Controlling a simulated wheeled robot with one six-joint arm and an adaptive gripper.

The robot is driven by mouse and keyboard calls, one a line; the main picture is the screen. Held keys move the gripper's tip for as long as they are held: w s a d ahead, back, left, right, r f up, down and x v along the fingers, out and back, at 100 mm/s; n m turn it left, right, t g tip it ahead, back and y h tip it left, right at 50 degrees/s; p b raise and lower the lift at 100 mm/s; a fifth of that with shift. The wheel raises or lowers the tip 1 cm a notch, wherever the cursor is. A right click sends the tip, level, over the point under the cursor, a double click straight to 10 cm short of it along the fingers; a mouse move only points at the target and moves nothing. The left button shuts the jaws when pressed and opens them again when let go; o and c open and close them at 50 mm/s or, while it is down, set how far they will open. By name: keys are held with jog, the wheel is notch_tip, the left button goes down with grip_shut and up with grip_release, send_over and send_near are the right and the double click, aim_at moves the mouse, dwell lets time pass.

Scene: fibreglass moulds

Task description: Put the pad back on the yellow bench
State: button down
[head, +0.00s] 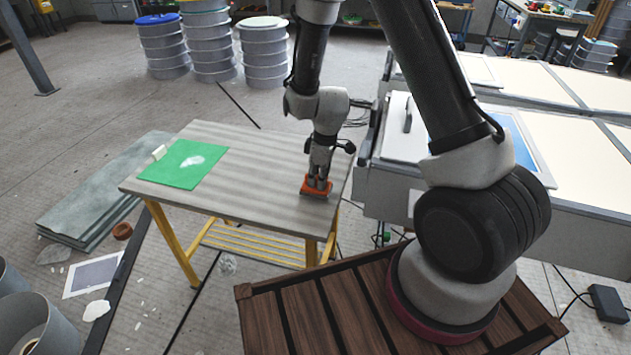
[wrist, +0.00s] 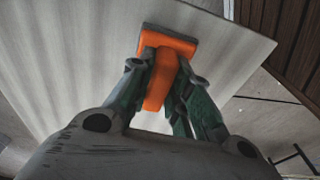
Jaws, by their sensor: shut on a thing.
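The pad (head: 316,188) is an orange block with a grey underside, at the right part of the bench top. The bench (head: 240,165) has a grey striped top and yellow legs. My gripper (head: 318,180) points down and is shut on the pad's orange grip. In the wrist view the pad (wrist: 170,45) shows between the fingers of my gripper (wrist: 165,75), above or on the bench top (wrist: 80,60). I cannot tell whether its underside touches the top.
A green sheet (head: 184,164) with a white patch and a small pale block (head: 159,152) lie on the bench's left part. The middle of the bench top is clear. White-topped tables (head: 570,150) stand to the right. Stacked drums (head: 208,40) stand behind.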

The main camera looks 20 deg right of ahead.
jog(key=shift+f, duration=0.8)
jog(key=shift+f, duration=0.15)
jog(key=c, duration=1.3)
grip_release()
